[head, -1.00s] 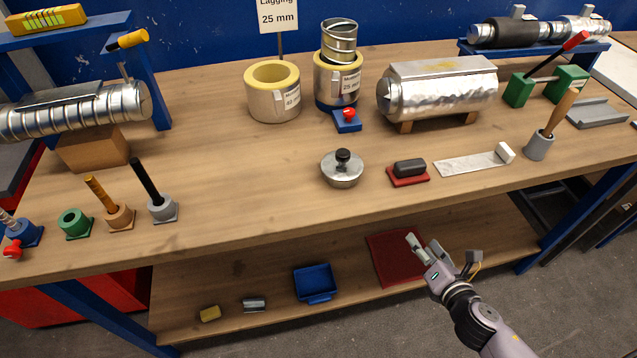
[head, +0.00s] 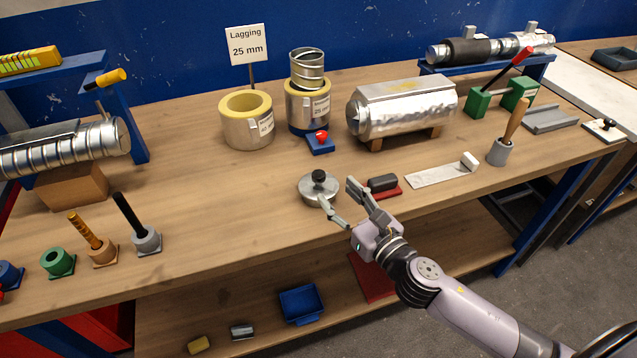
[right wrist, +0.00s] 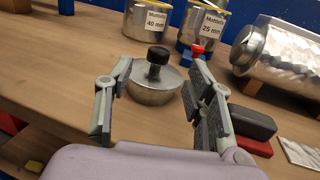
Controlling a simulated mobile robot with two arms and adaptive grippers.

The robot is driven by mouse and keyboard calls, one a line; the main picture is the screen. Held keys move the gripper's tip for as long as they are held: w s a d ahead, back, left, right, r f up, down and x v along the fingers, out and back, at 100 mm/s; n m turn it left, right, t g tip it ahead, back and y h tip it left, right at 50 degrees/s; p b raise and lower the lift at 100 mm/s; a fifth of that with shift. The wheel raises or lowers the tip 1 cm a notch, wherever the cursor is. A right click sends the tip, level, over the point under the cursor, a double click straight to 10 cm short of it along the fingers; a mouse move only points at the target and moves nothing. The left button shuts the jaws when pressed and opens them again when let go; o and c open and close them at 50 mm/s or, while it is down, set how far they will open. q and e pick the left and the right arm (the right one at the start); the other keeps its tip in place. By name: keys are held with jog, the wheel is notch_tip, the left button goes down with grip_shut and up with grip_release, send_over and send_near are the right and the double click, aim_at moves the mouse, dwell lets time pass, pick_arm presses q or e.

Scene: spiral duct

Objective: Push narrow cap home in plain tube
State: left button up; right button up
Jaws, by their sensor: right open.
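A round silver cap with a black knob (head: 319,187) sits upright on the bench; I take it to be the narrow cap. My right gripper (head: 338,197) is open at the cap's near right side, one fingertip in front of it and one to its right. In the right wrist view the cap (right wrist: 153,88) shows between the spread fingers (right wrist: 160,72); I cannot tell whether they touch it. A silver tube (head: 307,68) stands in the yellow-lined 25 mm sleeve (head: 298,108); I cannot tell whether it is the plain tube. My left gripper is out of view.
A dark block on a red base (head: 384,184) is close beside my right gripper. A wider yellow-lined sleeve (head: 247,122) and a foil-clad cylinder (head: 403,108) stand behind. A blue base with a red knob (head: 320,142) is behind the cap. Bare wood lies left of the cap.

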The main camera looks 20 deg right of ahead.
aim_at(323, 180)
jog(key=x, duration=0.3)
jog(key=shift+w, duration=0.1)
jog(key=p+x, duration=0.1)
jog(key=x, duration=0.4)
jog(key=shift+w+a+f+p, duration=0.1)
jog(key=shift+a+f+p, duration=0.1)
jog(key=shift+p, duration=0.15)
jog(key=shift+d, duration=0.1)
jog(key=shift+c, duration=0.5)
grip_shut()
